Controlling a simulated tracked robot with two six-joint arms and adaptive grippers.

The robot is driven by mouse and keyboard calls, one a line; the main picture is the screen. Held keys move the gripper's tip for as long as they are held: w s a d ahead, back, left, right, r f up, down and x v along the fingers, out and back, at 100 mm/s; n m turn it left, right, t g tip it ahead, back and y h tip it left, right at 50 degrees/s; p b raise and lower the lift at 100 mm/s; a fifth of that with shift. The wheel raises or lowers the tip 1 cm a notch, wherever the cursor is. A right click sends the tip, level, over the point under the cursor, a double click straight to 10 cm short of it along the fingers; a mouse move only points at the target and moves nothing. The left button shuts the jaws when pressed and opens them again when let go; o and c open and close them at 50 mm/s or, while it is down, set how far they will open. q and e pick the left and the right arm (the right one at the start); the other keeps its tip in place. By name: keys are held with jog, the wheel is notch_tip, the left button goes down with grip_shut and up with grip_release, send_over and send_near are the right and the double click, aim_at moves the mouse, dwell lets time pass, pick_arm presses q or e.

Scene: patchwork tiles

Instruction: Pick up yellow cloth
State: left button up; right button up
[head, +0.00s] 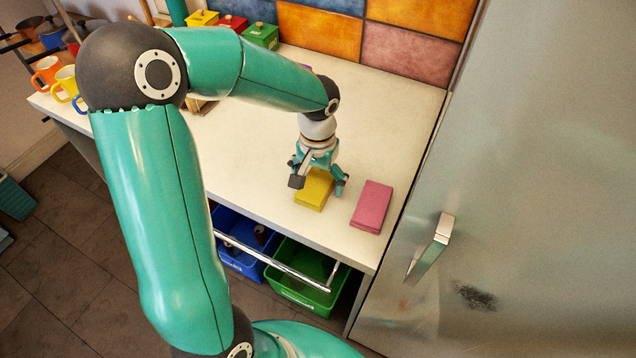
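The yellow cloth (312,193) is a folded block lying on the white counter (385,98). My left gripper (318,184) points down right over it, with its fingers spread apart on either side of the cloth. The gripper hides the cloth's far part, and I cannot tell whether the fingers touch it. A pink folded cloth (371,206) lies just to the right, apart from the gripper. My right gripper is not in view.
A grey fridge door with a handle (431,248) stands close on the right. Below the counter's front edge are a rail (272,261), a blue bin (236,262) and a green bin (298,295). Mugs (66,83) stand at the left; small coloured boxes (262,36) stand at the back.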

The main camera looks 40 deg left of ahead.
aim_at(318, 181)
pick_arm(q)
jog(key=c, duration=0.9)
jog(key=shift+r, duration=0.1)
notch_tip(318, 181, up, 20)
jog(key=shift+f, duration=0.1)
